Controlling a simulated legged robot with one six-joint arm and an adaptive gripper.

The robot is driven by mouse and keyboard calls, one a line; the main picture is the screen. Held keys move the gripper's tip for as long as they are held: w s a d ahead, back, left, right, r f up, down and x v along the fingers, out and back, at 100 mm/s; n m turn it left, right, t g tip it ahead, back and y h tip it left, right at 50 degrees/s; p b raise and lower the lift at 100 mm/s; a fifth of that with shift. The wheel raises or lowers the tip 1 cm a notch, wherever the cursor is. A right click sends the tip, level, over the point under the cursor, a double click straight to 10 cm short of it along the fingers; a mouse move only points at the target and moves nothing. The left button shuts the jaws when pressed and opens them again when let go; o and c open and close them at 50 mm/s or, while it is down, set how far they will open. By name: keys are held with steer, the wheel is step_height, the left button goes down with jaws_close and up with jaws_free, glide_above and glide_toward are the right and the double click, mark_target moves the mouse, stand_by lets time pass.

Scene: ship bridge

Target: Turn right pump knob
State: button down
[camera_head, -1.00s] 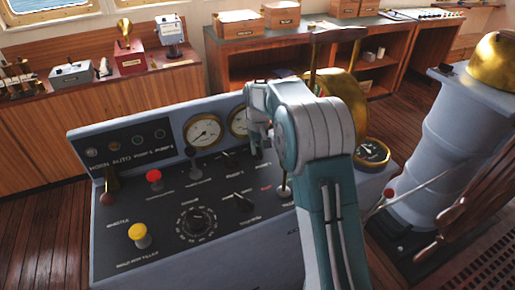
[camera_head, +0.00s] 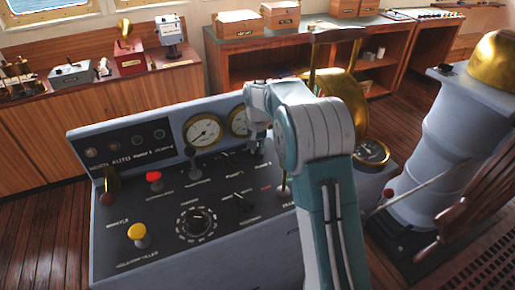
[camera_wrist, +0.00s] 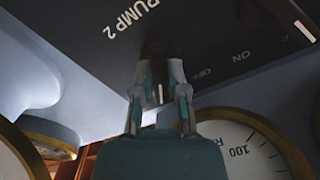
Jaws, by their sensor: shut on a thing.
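The right pump knob (camera_wrist: 156,52) is a small dark knob on the black panel beside the label PUMP 2, with ON and OFF marks near it in the wrist view. My gripper (camera_wrist: 158,88) is shut on this knob, its two fingers on either side of it. In the head view my gripper (camera_head: 258,153) reaches down to the panel below the second gauge and hides most of the knob. The left pump knob (camera_head: 227,156) stands free to the left.
The grey console (camera_head: 85,150) carries two brass-rimmed gauges, a red button (camera_head: 153,177), a yellow button (camera_head: 138,232) and a round dial (camera_head: 196,220). A lever (camera_head: 284,185) stands close to my arm. A grey pedestal (camera_head: 455,140) is at the right.

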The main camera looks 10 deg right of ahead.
steer(key=shift+f, duration=0.15)
steer(key=c, duration=0.7)
jaws_free()
steer(key=shift+a, duration=0.1)
steer(key=shift+o, duration=0.2)
step_height(320, 180, up, 12)
